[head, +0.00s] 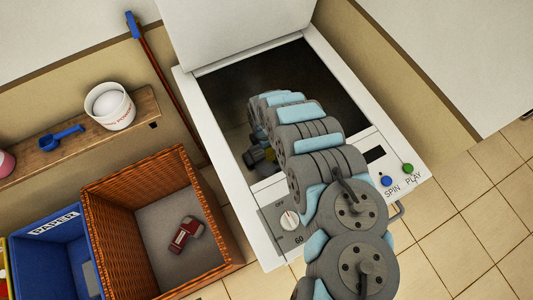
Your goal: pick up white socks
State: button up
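The open white top-loading washing machine (325,55) stands in the middle of the head view, and my arm reaches down into its dark drum opening. The arm's end is deep in the opening, largely hidden by my own arm links. A small dark and yellowish shape (262,156) shows beside the arm low in the opening; I cannot tell whether it is part of my gripper or a thing in the drum. I cannot make out my fingertips or whether they hold anything. No white socks can be clearly seen. The drum's bottom is dark and partly covered by the arm.
A wooden shelf (60,150) holds a white tub (109,106) and blue scoop (62,138). The washer's raised lid (235,30) stands behind the opening.

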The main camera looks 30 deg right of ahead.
aim_at(263, 151)
notch_tip(263, 151, down, 4)
jog(key=shift+w+a+f+b, duration=0.15)
jog(key=shift+b, duration=1.1)
jog(key=shift+f, duration=0.45)
jog(key=c, duration=1.3)
